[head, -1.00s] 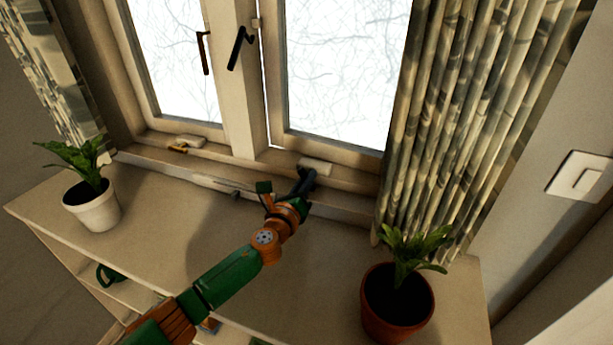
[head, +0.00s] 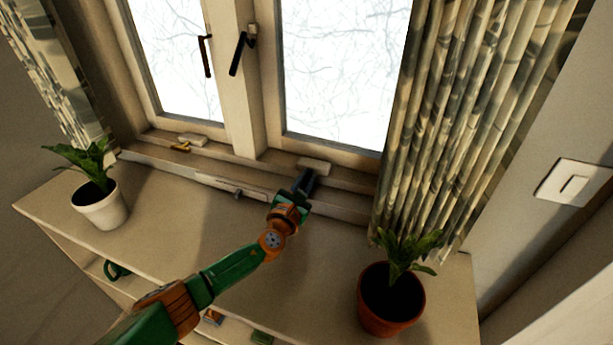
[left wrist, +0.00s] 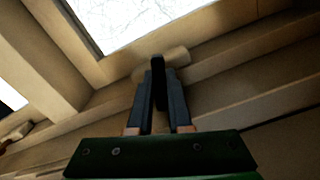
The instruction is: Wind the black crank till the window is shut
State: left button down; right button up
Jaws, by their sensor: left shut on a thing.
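The window's right pane (head: 335,75) stands above the sill, with a pale crank housing (head: 314,165) at the foot of its frame. My left gripper (head: 306,180) reaches up to this housing. In the left wrist view its two dark fingers (left wrist: 159,95) are shut on the black crank (left wrist: 158,72), which stands upright between them in front of the pale housing (left wrist: 176,57). In the head view the crank is mostly hidden by the gripper. My right gripper is not in view.
Dark handles (head: 240,54) hang on the middle frame. A white-potted plant (head: 100,208) stands left on the shelf, a terracotta-potted plant (head: 390,300) right. A curtain (head: 470,120) hangs right.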

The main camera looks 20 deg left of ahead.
pick_arm(q)
jog(key=m+p, duration=0.2)
jog(key=m, duration=0.4)
jog(key=shift+r, duration=0.1)
jog(key=m+p, duration=0.1)
jog(key=m, duration=0.4)
jog(key=shift+m+p, duration=0.3)
jog(key=shift+m, duration=0.4)
jog(key=c, duration=0.8)
grip_release()
jog(key=shift+c, duration=0.2)
jog(key=s+p, duration=0.2)
jog(key=shift+s+r+p, duration=0.2)
jog(key=shift+s+p, duration=0.05)
jog(key=shift+p, duration=0.1)
jog(key=s, duration=0.3)
jog(key=s+p, duration=0.1)
jog(key=s, duration=0.1)
jog(key=shift+a+f, duration=0.15)
jog(key=shift+f, duration=0.1)
jog(key=shift+w+f, duration=0.1)
jog(key=shift+w, duration=0.05)
